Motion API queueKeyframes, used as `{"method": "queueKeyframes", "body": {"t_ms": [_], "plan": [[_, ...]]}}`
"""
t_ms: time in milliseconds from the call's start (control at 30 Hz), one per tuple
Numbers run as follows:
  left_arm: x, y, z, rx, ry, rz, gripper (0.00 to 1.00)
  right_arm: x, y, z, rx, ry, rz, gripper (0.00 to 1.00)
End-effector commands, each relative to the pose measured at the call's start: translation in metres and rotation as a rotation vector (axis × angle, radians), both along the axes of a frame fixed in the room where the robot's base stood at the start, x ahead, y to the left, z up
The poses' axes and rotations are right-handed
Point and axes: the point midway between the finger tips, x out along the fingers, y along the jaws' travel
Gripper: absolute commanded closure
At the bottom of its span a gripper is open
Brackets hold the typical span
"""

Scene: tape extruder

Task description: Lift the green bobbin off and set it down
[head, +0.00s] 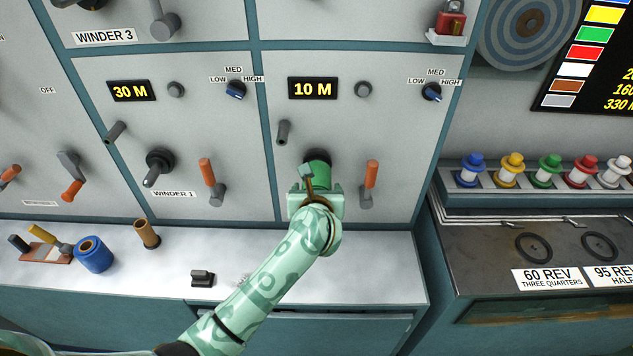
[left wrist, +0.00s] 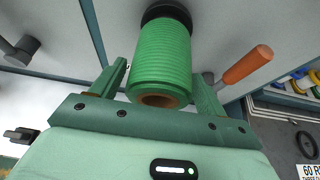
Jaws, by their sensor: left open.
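The green bobbin (left wrist: 161,62) sits on a dark round mount on the panel, its orange-brown core end facing my left wrist camera. My left gripper (left wrist: 160,85) is open, with one finger on each side of the bobbin's near end; I cannot tell whether either finger touches it. In the head view my left gripper (head: 316,184) is in front of the panel under the 10 M display, and it hides most of the bobbin (head: 317,156). My right gripper is not in view.
An orange-handled lever (head: 371,175) stands close right of my gripper, and a grey peg (head: 283,132) is up left. The white counter (head: 380,265) below has free room. A blue spool (head: 94,254), a brown core (head: 146,234) and a small black block (head: 202,278) stand on its left part.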

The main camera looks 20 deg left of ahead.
Motion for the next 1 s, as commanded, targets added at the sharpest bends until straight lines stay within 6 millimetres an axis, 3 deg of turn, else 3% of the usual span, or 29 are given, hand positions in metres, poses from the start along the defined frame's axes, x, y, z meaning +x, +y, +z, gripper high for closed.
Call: {"method": "queueKeyframes", "body": {"t_ms": [33, 200, 267, 1000], "plan": [[0.0, 0.0, 0.0, 0.0, 0.0, 0.0, 0.28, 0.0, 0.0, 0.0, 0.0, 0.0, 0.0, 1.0], [0.0, 0.0, 0.0, 0.0, 0.0, 0.0, 0.76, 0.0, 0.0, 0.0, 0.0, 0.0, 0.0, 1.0], [0.0, 0.0, 0.0, 0.0, -0.001, 0.0, 0.87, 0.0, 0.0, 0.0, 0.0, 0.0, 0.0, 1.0], [-0.026, -0.007, 0.0, 0.0, 0.003, 0.0, 0.87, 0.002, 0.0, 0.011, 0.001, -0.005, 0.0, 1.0]]}}
